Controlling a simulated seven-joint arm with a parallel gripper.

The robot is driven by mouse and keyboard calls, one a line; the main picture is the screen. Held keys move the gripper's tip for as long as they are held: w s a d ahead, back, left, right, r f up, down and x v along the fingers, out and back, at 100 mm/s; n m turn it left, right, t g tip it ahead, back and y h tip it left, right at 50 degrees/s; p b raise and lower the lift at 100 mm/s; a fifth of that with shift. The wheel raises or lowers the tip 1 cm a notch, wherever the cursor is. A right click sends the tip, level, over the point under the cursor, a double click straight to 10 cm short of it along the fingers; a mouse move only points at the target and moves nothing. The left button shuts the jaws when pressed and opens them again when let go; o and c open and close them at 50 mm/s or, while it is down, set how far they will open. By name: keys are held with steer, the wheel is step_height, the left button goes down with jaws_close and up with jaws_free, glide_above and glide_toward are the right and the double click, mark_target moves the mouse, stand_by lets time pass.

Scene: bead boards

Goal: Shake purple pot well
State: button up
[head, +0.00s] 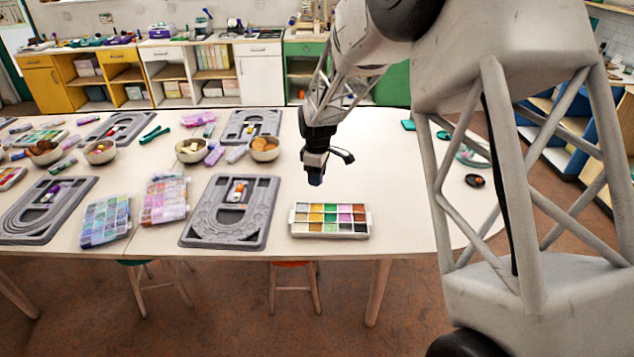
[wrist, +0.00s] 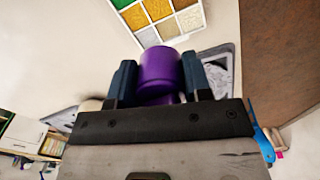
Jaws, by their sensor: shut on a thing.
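My gripper (wrist: 160,82) is shut on the purple pot (wrist: 160,65), which sits between its two dark fingers in the wrist view. The pot is a short purple cylinder with a paler round face toward the top of that view. In the head view my gripper (head: 315,182) hangs above the white table, apart from it, behind the bead tray. Only a small dark purple bit of the pot shows there under the fingers.
A white compartment tray (head: 331,234) of coloured beads lies below and in front of my gripper. A grey bead board (head: 268,235) is to its left. Bowls, bags and more boards fill the table's left side.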

step_height(320, 180, down, 5)
steer(key=shift+r, duration=2.85)
steer(key=shift+f, duration=2.65)
step_height(320, 180, up, 5)
steer(key=shift+r, duration=0.15)
step_height(320, 180, down, 6)
steer(key=r, duration=0.1)
step_height(320, 180, up, 5)
steer(key=shift+f, duration=0.1)
step_height(320, 180, down, 5)
steer(key=shift+f, duration=0.1)
